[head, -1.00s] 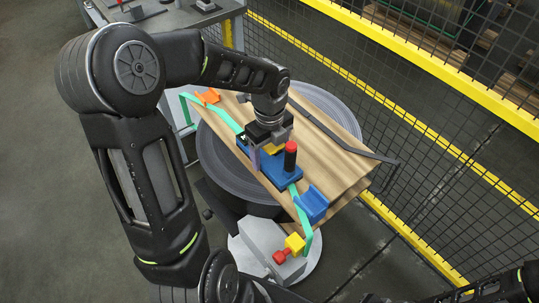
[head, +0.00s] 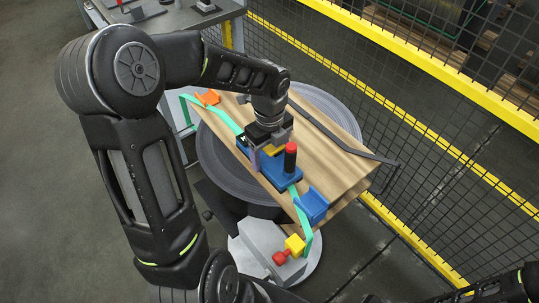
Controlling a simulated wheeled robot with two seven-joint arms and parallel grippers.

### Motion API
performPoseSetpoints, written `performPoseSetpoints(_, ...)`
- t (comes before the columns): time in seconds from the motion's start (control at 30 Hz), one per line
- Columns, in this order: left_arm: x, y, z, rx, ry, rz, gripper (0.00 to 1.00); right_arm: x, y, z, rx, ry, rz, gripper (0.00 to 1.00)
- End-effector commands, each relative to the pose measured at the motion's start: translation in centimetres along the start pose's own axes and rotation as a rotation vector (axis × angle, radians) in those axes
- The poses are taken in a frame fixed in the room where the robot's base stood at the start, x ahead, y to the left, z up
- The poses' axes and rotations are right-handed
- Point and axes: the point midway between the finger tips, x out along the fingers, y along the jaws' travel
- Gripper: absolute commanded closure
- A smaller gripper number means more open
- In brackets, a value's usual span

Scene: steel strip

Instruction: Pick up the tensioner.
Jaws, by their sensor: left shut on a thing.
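The tensioner (head: 285,173) is a blue tool with a black upright handle topped in red. It sits on the green strap (head: 226,117) along the near edge of the wooden stack (head: 335,147). My left gripper (head: 264,155) points down and is shut on the tensioner at its left part, beside the handle. A yellow part shows by the fingers. The gripper hides some of the tool's body, and I cannot tell whether the tool is clear of the wood. My right gripper is not in view; only a bit of dark arm shows at the bottom right.
A blue corner piece (head: 312,206) and an orange one (head: 208,97) sit on the stack's edge. The stack rests on a round grey turntable (head: 214,165). A grey stand with yellow and red parts (head: 290,249) is in front. A yellow-railed mesh fence (head: 440,165) runs behind.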

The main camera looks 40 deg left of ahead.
Motion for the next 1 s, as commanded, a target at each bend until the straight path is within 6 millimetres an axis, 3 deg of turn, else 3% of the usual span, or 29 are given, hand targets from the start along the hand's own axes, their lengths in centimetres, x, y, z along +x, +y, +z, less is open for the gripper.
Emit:
performPoseSetpoints(0.27,-2.2,-0.2,0.2,0.0,-0.006,-0.008,1.0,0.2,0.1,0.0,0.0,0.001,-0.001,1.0)
performPoseSetpoints(0.7,-9.0,-0.2,0.1,0.0,-0.004,-0.007,1.0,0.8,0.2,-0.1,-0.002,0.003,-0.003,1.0)
performPoseSetpoints(1.0,-10.2,-0.1,0.1,0.001,-0.002,-0.005,1.0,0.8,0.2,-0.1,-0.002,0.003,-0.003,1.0)
